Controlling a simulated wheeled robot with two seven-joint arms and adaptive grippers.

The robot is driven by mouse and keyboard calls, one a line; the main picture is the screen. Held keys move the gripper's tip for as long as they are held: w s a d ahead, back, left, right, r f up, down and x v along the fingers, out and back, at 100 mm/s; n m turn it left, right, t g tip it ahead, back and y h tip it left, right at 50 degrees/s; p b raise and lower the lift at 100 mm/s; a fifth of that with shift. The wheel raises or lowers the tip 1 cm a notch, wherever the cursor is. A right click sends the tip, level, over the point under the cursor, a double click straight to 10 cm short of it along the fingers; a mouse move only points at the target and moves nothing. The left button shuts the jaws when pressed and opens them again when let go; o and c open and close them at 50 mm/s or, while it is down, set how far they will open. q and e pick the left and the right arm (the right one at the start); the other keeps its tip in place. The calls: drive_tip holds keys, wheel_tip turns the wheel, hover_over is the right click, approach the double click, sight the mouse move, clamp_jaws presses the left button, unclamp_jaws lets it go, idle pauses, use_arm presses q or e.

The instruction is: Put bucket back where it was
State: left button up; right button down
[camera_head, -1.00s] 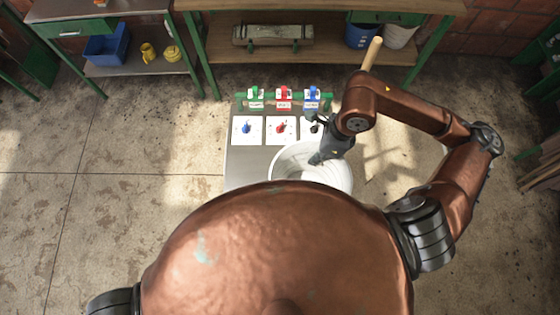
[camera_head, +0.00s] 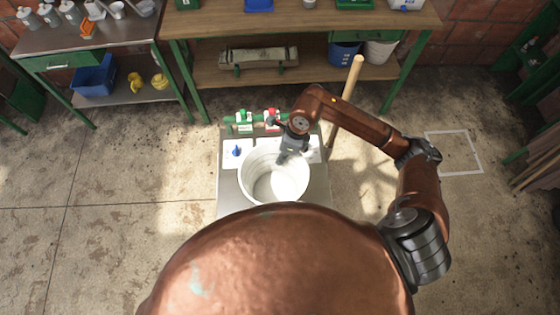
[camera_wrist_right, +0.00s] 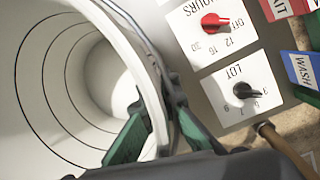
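The white bucket (camera_head: 246,185) is open end up over the steel control console in the head view, and its ribbed inside fills the left of the right wrist view (camera_wrist_right: 60,65). My right gripper (camera_head: 290,153) is at the bucket's far rim. In the wrist view its green-padded fingers (camera_wrist_right: 160,135) sit on either side of the bucket wall, one inside and one outside, pinching the rim. Whether the bucket rests on the console or hangs just above it I cannot tell. My left gripper is out of view.
The console (camera_head: 230,204) carries a blue dial (camera_head: 237,151), a red dial (camera_wrist_right: 215,22), a black dial (camera_wrist_right: 250,90) and coloured labelled switches. A wooden pole (camera_head: 352,80) stands behind my right arm. A white square outline (camera_head: 474,150) marks clear floor at right. Workbenches line the back.

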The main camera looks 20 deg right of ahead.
wheel_tip(320, 180, down, 4)
drive_tip(key=shift+w+r, duration=0.15)
drive_tip(key=shift+r, duration=0.1)
drive_tip(key=shift+a, duration=0.1)
drive_tip(key=c, duration=2.7)
unclamp_jaws()
drive_tip(key=shift+f, duration=0.15)
drive_tip(key=o, duration=0.5)
drive_tip(key=shift+o, duration=0.2)
drive_tip(key=v, duration=1.2)
drive_tip(key=shift+r, duration=0.2)
